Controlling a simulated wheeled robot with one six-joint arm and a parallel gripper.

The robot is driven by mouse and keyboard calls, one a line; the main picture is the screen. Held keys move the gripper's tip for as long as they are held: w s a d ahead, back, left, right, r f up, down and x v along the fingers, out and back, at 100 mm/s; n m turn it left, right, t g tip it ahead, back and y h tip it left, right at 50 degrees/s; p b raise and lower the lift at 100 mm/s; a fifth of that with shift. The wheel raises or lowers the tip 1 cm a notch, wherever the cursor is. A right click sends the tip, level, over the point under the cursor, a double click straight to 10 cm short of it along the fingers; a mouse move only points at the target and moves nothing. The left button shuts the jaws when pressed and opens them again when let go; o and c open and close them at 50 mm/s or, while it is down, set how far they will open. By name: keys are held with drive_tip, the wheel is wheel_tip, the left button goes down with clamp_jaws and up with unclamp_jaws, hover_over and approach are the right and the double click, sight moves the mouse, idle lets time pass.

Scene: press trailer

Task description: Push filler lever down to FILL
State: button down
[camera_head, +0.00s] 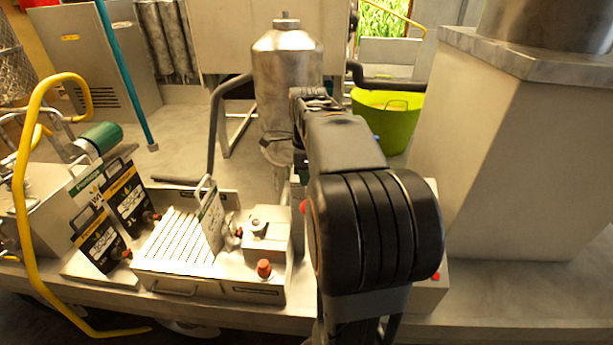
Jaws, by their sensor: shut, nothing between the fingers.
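A steel filler vessel (287,70) with a domed top and narrow lower end stands upright behind my arm. I cannot make out a filler lever or a FILL mark; my arm covers the area just right of the vessel's lower part. My black arm rises from the bottom centre and reaches away towards the vessel. Its far end overlaps the vessel's right side in the picture, and I cannot tell whether they touch. My gripper's fingers are hidden behind the arm.
A metal box (205,285) with slats, a red knob (264,268) and labelled black plates (128,200) stands front left. A yellow curved rail (25,200) is at far left. A lime bucket (395,120) stands behind right; a large pale pillar (500,150) bounds the right.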

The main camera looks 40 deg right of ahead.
drive_tip(key=shift+f+b, duration=2.3)
drive_tip(key=shift+f, duration=0.4)
drive_tip(key=shift+s+a+f+b, duration=0.2)
drive_tip(key=shift+f+b, duration=0.55)
drive_tip(key=shift+b, duration=0.05)
drive_tip(key=shift+s+a+f+b, duration=0.2)
drive_tip(key=shift+f+b, duration=0.55)
drive_tip(key=shift+b, duration=0.05)
drive_tip(key=f+b, duration=0.1)
drive_tip(key=f, duration=0.1)
drive_tip(key=f+b, duration=0.2)
drive_tip(key=shift+s+a+f, duration=0.2)
drive_tip(key=shift+f, duration=0.2)
wheel_tip(320, 180, up, 10)
drive_tip(key=p, duration=0.8)
drive_tip(key=shift+r+p, duration=0.1)
drive_tip(key=shift+p, duration=0.2)
